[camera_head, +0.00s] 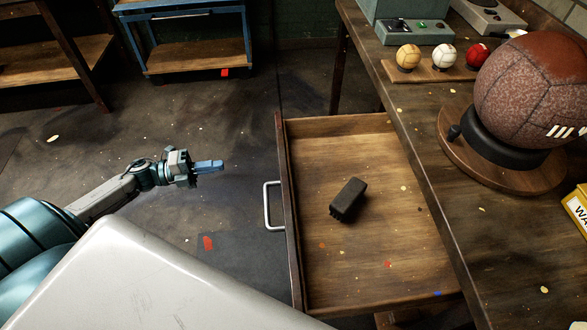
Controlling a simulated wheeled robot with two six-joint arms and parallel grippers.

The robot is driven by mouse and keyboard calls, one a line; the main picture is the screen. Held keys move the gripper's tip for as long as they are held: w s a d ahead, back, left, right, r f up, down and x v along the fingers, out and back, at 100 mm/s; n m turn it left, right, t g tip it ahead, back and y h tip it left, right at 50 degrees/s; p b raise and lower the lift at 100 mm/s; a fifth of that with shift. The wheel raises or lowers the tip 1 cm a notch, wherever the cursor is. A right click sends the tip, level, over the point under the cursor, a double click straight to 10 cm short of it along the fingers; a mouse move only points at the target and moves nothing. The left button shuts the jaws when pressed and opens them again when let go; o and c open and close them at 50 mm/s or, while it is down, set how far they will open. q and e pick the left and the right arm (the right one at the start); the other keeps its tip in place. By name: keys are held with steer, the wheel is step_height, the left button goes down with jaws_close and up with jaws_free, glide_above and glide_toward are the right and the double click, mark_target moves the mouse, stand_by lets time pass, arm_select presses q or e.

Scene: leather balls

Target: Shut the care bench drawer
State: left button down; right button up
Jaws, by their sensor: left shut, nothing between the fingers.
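The care bench drawer (380,255) stands pulled out to the left from under the bench (437,150). Its front panel (286,215) faces left and carries a pale metal handle (267,206). A dark block, perhaps a brush (348,199), lies on the drawer floor. My left gripper (222,166) is shut and empty. It is to the left of the drawer front, a little beyond the handle in the picture, and touches nothing. My right gripper is not in view.
On the bench are a brown leather ball (533,90) on a round stand, several small balls (444,57) on a board, a grey-green box (414,32) and a yellow sign (577,208). A blue-framed table (197,57) stands at the back. The floor left of the drawer is mostly clear.

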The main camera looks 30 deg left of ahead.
arm_select(q)
steer(key=w+d+p, duration=0.1)
steer(key=w+d, duration=0.2)
steer(key=d, duration=0.3)
steer(key=w+d+m+p, duration=0.1)
steer(key=w+d, duration=0.3)
steer(key=d, duration=0.2)
steer(key=shift+d+r+g, duration=0.35)
steer(key=shift+r+g, duration=0.05)
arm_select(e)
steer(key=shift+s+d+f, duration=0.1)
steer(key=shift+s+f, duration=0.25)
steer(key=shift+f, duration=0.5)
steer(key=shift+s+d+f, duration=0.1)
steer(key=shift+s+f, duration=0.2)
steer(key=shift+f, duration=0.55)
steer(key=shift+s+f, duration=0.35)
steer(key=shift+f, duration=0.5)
